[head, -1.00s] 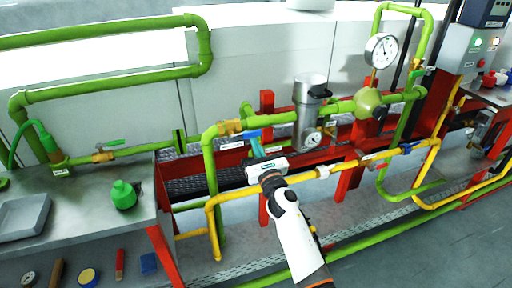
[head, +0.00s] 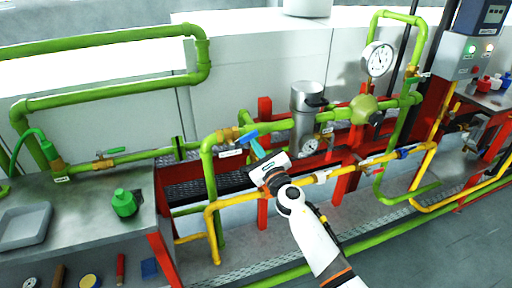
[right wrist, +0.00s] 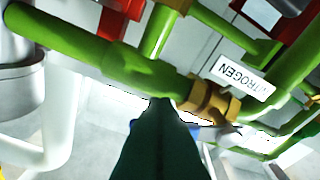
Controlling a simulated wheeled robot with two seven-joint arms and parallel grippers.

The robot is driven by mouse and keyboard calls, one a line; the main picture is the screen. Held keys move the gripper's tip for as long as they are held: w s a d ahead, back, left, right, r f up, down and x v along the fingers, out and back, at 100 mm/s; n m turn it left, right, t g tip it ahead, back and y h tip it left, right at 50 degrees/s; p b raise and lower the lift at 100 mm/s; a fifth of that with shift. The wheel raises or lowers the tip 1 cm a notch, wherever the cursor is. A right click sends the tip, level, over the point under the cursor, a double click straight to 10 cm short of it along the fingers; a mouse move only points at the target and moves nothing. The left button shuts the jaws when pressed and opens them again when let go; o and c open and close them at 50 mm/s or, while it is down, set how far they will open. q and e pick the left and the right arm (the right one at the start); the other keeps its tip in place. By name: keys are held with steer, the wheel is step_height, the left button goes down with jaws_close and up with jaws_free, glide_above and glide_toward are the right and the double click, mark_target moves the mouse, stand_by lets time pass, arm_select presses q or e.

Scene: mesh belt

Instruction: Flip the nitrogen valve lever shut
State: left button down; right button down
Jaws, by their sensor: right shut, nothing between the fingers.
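The nitrogen valve is a brass body (head: 228,134) on the green pipe, and it also shows in the right wrist view (right wrist: 208,98). Its blue lever (head: 247,137) sticks out to the right of the body. In the right wrist view the lever (right wrist: 215,131) is partly hidden behind my fingers. A white NITROGEN label (right wrist: 243,78) hangs at the valve. My right gripper (head: 256,147) is shut and empty, with its fingertips close by the lever. I cannot tell whether they touch it. My left gripper is not in view.
A grey cylindrical filter (head: 307,100) and a round green regulator (head: 364,109) stand right of the valve. A pressure gauge (head: 378,59) is above them. Yellow pipe (head: 330,174) runs below.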

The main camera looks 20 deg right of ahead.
steer(key=r+n+g+p, duration=0.1)
steer(key=n+p, duration=0.2)
steer(key=n, duration=0.1)
steer(key=a+r+n+y+p, duration=0.1)
steer(key=r+n+p, duration=0.1)
steer(key=n+p, duration=0.2)
steer(key=r+n+g+y+p, duration=0.1)
steer(key=r+n+p, duration=0.1)
steer(key=n+p, duration=0.1)
steer(key=shift+a+n+g+p, duration=0.3)
steer(key=shift+a+n+p, duration=0.1)
steer(key=shift+p, duration=0.3)
glide_toward(251, 134)
steer(key=s+d, duration=0.2)
steer(key=d, duration=0.1)
steer(key=shift+a+r+b, duration=0.2)
steer(key=shift+r+b, duration=0.2)
